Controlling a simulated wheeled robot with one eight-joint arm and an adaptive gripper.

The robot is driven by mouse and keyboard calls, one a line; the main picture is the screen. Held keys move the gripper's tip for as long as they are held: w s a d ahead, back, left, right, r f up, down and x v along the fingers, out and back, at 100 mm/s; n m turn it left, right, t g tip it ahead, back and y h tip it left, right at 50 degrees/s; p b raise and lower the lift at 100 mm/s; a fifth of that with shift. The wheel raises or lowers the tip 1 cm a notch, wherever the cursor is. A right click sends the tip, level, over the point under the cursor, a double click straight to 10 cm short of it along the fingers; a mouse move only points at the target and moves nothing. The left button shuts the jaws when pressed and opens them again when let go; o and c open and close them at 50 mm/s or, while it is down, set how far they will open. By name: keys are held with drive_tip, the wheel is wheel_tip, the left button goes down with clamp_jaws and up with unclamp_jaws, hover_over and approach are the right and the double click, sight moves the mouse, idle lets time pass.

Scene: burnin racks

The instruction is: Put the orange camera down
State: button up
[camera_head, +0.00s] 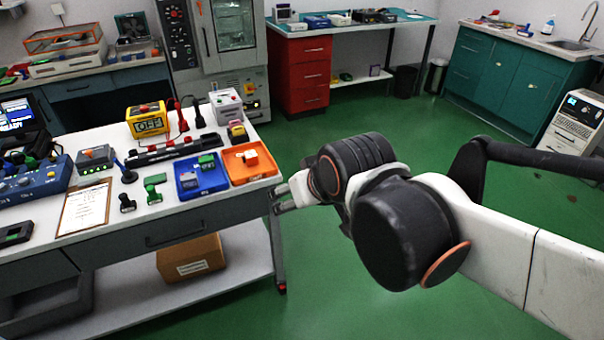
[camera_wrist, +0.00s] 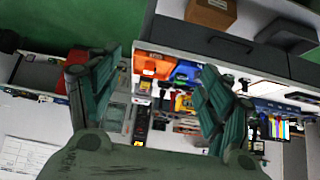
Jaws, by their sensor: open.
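My gripper (camera_head: 283,197) is just off the right end of the white workbench, beside the orange tray (camera_head: 262,178). In the wrist view my gripper (camera_wrist: 160,88) has its two fingers spread wide, with nothing held between them. A small orange and white item (camera_head: 250,158) sits in the orange tray; it may be the orange camera, but it is too small to be sure. The orange tray also shows between the fingers in the wrist view (camera_wrist: 163,64), which sees the bench upside down.
A blue tray (camera_head: 186,192) with green and dark parts adjoins the orange one. A yellow device (camera_head: 147,121), a black power strip (camera_head: 171,151) and a clipboard (camera_head: 84,207) crowd the bench. A cardboard box (camera_head: 190,258) stands on the shelf below. Green floor is clear beyond the bench's right end.

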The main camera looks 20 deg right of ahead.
drive_tip(key=shift+g, duration=0.5)
drive_tip(key=s, duration=0.6)
drive_tip(key=shift+f, duration=0.4)
